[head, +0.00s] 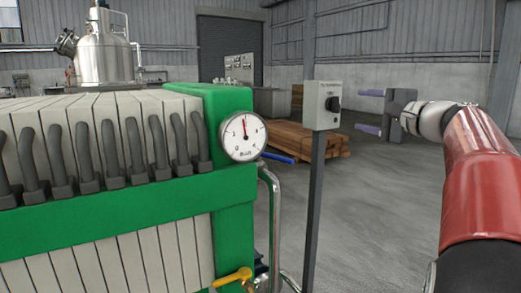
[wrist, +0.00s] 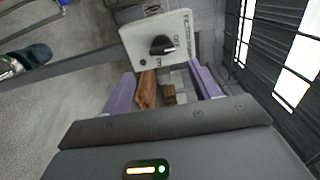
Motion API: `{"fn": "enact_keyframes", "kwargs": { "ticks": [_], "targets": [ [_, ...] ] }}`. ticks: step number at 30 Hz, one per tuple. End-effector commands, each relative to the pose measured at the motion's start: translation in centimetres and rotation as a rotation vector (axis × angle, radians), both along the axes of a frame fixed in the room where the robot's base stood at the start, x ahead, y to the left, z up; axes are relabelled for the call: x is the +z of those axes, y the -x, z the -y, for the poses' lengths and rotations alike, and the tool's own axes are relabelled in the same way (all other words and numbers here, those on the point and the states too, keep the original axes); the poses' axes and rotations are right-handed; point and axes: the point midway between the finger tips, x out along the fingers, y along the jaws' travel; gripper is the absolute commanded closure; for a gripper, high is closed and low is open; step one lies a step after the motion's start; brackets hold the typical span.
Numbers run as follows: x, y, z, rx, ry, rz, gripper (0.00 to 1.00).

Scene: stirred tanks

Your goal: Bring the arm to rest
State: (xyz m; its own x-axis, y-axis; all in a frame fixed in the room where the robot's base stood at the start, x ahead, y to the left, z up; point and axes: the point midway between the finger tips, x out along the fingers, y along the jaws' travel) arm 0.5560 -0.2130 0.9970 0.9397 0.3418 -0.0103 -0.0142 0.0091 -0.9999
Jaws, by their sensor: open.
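My gripper (head: 369,111) is at the right of the head view, on the end of my red and white arm. Its two purple fingers are spread apart and point left, with nothing between them. In the wrist view the open fingers (wrist: 163,76) point toward a grey switch box with a black knob (wrist: 162,45), which is tilted in that picture. The same switch box (head: 327,105) stands upright on a dark post in the head view, left of the gripper. The fingers appear apart from it.
A green-framed filter press (head: 226,105) with a round gauge (head: 243,136) and a yellow-handled valve (head: 232,278) fills the left. Stacked timber (head: 300,141) lies on the floor behind the post. A steel tank (head: 103,52) stands at the back left. Floor right of the post is clear.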

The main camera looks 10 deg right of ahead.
Motion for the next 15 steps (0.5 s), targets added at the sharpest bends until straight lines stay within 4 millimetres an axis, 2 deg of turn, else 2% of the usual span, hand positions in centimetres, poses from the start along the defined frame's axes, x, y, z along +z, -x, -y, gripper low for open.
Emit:
{"fn": "enact_keyframes", "kwargs": {
  "ticks": [2,4,8,9,12,14,15],
  "targets": [
    [-0.7,0.3,-1.7,0.016,0.028,-0.03,0.38],
    [-2.1,0.8,-4.3,0.04,0.081,-0.085,0.38],
    [-7.1,3.7,-11.1,0.119,0.262,-0.235,0.38],
    [-9.0,5.1,-13.2,0.149,0.331,-0.284,0.38],
    [-13.8,9.3,-17.5,0.231,0.529,-0.39,0.38],
    [-16.8,12.2,-19.5,0.284,0.659,-0.444,0.38],
    [-18.9,14.3,-20.6,0.322,0.752,-0.474,0.38]
  ]
}}
